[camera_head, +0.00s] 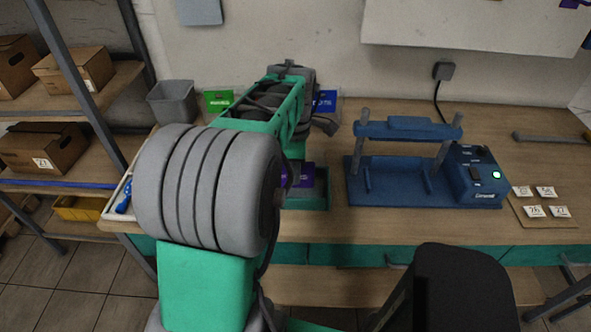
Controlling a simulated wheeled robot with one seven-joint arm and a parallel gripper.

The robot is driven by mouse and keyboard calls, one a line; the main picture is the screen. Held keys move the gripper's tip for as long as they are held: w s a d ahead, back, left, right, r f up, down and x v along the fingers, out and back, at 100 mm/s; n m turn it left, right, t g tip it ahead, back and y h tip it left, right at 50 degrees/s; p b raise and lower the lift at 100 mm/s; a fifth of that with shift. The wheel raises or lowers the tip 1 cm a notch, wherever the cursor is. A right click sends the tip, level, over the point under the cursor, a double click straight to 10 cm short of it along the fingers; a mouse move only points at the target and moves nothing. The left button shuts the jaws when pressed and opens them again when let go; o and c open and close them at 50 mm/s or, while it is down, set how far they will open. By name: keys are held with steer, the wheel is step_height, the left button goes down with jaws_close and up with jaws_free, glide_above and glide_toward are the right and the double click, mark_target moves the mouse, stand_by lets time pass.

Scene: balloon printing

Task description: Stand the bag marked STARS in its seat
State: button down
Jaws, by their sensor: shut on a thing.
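A purple bag (307,174) with a pale label shows just right of my arm, at or above a green tray (312,203) near the table's front edge. Its label is too small to read, so I cannot confirm it says STARS. My gripper (290,183) is mostly hidden behind my arm. A grey part of it shows at the purple bag's left side, shut on the bag. A green bag (218,101) and a blue bag (326,101) stand upright at the back by the wall, left and right of my arm. The seats are largely hidden by my arm.
A blue press (408,195) with a control box (474,178) stands to the right. Small white cards (535,211) lie on a board beyond it. A grey bin (173,101) is at the back left. A dark chair (455,285) is in front.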

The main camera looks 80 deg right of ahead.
steer(key=shift+f, duration=0.2)
steer(key=c, duration=1.4)
jaws_free()
step_height(320, 180, up, 7)
steer(key=a+p, duration=0.3)
steer(key=p, duration=0.1)
steer(key=shift+s, duration=0.35)
